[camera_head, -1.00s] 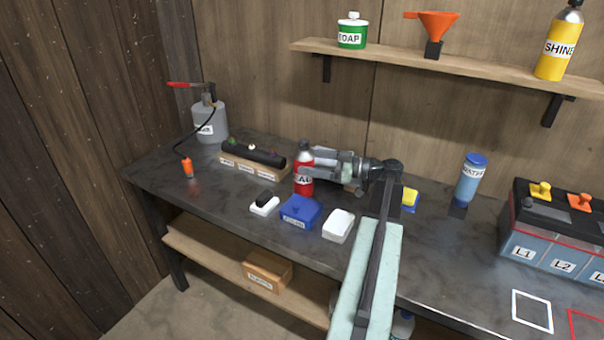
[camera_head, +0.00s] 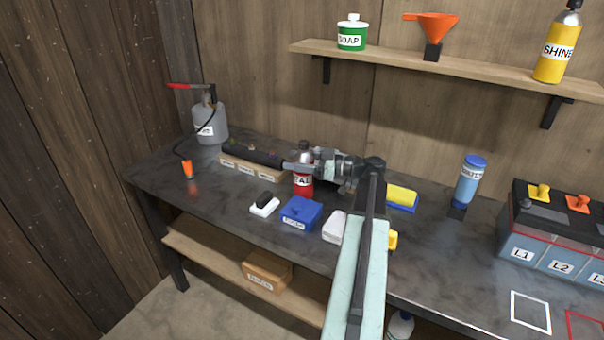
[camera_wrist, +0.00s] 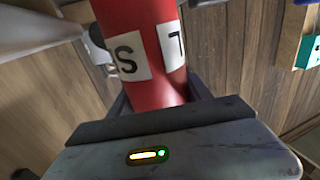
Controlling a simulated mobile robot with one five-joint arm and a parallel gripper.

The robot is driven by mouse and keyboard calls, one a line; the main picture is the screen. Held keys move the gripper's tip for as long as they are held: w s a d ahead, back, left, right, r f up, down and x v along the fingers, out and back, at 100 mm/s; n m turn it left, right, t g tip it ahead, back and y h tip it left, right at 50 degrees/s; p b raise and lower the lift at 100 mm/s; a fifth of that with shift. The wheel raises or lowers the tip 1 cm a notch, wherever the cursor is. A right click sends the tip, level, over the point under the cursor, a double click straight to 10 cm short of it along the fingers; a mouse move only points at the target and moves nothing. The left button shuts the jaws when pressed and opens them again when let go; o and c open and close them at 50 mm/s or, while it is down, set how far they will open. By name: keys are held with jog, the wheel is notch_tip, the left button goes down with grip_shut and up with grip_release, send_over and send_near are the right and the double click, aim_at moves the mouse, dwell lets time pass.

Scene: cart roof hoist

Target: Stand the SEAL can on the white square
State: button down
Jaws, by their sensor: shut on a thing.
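The SEAL can (camera_head: 303,187) is red with a grey top and a white label, upright at the middle of the bench in the head view. My gripper (camera_head: 303,168) reaches it from the right and is shut on its upper part. In the wrist view the can's red body (camera_wrist: 145,60) stands between the jaws, with letters of its label showing. I cannot tell whether its base touches the bench. The white square (camera_head: 512,306) is an outline on the bench at the lower right, with nothing on it, far from the can.
A blue box (camera_head: 300,213), a black-and-white block (camera_head: 264,205) and a white block (camera_head: 334,227) lie in front of the can. A labelled wooden rack (camera_head: 240,168) is behind left. A blue bottle (camera_head: 468,182) and a battery (camera_head: 552,240) stand right. A red square (camera_head: 572,322) adjoins the white one.

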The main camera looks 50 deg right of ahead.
notch_tip(320, 180, up, 10)
jog(key=p, duration=1)
jog(key=shift+r, duration=0.2)
jog(key=shift+f, duration=0.2)
